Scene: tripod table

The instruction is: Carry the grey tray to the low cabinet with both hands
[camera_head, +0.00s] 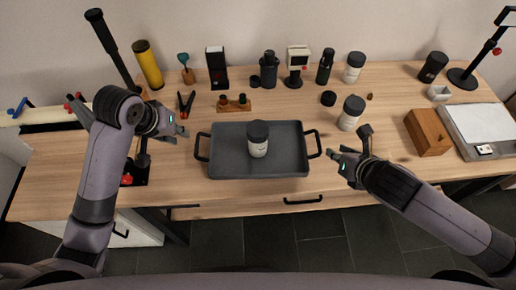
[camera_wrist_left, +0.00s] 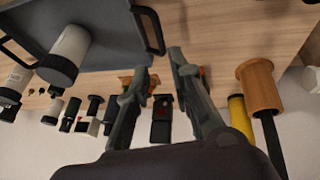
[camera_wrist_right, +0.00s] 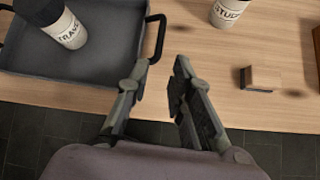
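The grey tray (camera_head: 285,165) lies on the wooden table near its front edge, with a black handle at each short end. A white jar with a dark lid (camera_head: 258,140) stands in it. My left gripper (camera_head: 184,126) is open and empty, to the left of and a little beyond the left handle (camera_head: 202,147). In the left wrist view that handle (camera_wrist_left: 150,30) is beside the fingers, not between them. My right gripper (camera_head: 334,160) is open and empty, just right of the right handle (camera_head: 314,144); the handle also shows in the right wrist view (camera_wrist_right: 157,38). The low cabinet is not clearly identifiable.
A white jar (camera_head: 351,113) and a wooden box (camera_head: 428,132) stand right of the tray. Pliers (camera_head: 185,103) and a small wooden holder (camera_head: 234,104) lie behind it. Several bottles and tools line the back. A white drawer unit (camera_head: 125,229) is below the table at left.

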